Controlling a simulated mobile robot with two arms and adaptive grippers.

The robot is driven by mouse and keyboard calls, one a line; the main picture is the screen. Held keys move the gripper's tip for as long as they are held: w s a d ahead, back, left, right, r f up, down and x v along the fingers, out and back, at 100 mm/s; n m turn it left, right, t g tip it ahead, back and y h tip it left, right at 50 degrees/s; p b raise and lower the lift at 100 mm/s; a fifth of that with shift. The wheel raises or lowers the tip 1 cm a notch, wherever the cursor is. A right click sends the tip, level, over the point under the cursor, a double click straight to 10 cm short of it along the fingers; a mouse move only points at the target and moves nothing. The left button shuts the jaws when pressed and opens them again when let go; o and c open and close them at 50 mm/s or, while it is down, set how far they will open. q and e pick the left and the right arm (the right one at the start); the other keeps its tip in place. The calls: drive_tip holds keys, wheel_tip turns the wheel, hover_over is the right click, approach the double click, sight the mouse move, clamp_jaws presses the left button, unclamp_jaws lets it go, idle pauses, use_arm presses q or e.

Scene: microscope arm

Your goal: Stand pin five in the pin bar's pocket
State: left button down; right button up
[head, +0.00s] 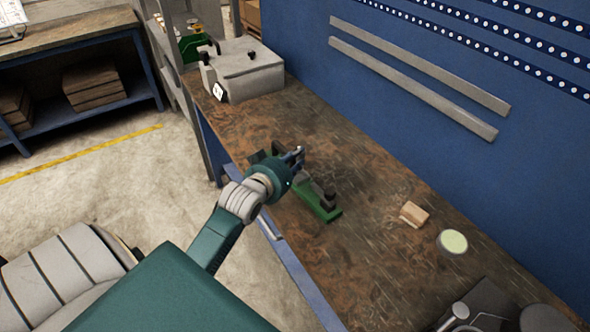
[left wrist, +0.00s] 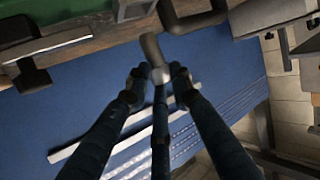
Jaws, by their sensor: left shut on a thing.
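My left gripper (head: 297,155) is over the left part of the workbench, above a green base with dark parts (head: 322,208). In the left wrist view its fingers (left wrist: 158,74) close around a short grey cylinder (left wrist: 152,48), which looks like the pin; no number can be read on it. The pin's far end points at a dark grey block (left wrist: 190,18); whether they touch I cannot tell. The green base shows at the upper left of the wrist view (left wrist: 32,72). Which part is the pin bar, and its pocket, I cannot make out. My right gripper is not in view.
A grey box-like machine (head: 243,70) stands at the bench's far end. A small wooden block (head: 414,213) and a pale round disc (head: 453,241) lie to the right. Grey equipment (head: 485,312) is at the lower right. The blue wall (head: 400,45) bounds the bench behind.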

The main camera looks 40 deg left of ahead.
use_arm(q)
drive_tip(key=shift+f, duration=2.4)
drive_tip(key=shift+f, duration=0.1)
drive_tip(key=c, duration=1.5)
unclamp_jaws()
drive_tip(key=shift+s, duration=0.1)
drive_tip(key=shift+s+d, duration=0.1)
drive_tip(key=shift+s, duration=0.25)
drive_tip(key=shift+r+b+v, duration=0.15)
drive_tip(key=shift+b+v, duration=0.2)
drive_tip(key=shift+v, duration=2.5)
drive_tip(key=shift+r+b+v, duration=0.1)
drive_tip(key=shift+b+v, duration=0.2)
drive_tip(key=shift+v, duration=2.55)
